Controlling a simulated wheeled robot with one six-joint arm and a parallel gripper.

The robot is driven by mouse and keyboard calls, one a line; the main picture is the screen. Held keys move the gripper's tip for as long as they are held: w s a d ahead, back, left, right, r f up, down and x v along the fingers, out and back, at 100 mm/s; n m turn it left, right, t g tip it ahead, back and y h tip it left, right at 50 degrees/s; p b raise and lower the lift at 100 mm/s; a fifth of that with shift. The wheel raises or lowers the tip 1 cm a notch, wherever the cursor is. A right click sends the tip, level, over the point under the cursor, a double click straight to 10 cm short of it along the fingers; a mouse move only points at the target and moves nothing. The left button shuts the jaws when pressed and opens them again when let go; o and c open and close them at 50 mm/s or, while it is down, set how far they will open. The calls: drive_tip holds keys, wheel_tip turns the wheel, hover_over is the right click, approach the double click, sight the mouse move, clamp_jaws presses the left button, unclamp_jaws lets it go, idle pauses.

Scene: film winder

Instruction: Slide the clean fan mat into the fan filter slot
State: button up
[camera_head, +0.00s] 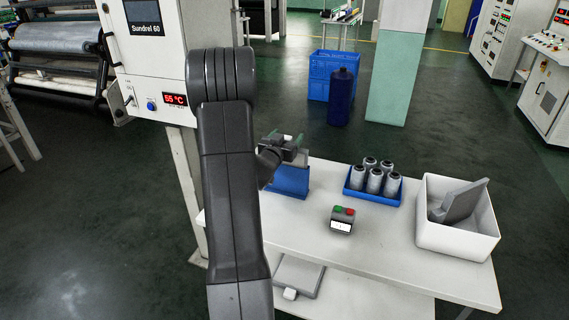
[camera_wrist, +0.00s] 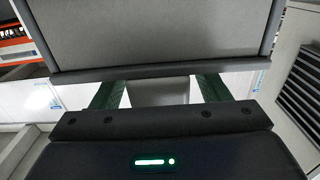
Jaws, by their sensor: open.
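A grey panel with a dark frame (camera_wrist: 155,35), which looks like a fan mat, fills the top of the wrist view, close beyond my gripper (camera_wrist: 161,90). The two green fingers are spread apart below its dark lower edge. A pale grey block (camera_wrist: 160,93), perhaps its tab, shows between them; I cannot tell whether they touch it. In the head view my gripper (camera_head: 285,147) is above the blue stand (camera_head: 290,182) at the table's back left, partly behind my arm. The white cabinet (camera_head: 150,50) reads "Sundrel 60" and 55 °C. I cannot make out the filter slot.
On the white table (camera_head: 385,250) are a blue tray (camera_head: 372,197) of several spools, a button box (camera_head: 342,220), and a white bin (camera_head: 458,240) with a grey pad (camera_head: 460,203). A grey flat piece (camera_head: 300,277) lies on the lower shelf. Dark slats (camera_wrist: 300,85) show at the wrist view's right.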

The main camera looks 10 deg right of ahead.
drive_tip(key=c, duration=1.3)
drive_tip(key=shift+r, duration=0.1)
wheel_tip(320, 180, up, 18)
drive_tip(key=shift+f+p, duration=0.1)
drive_tip(key=shift+p, duration=0.4)
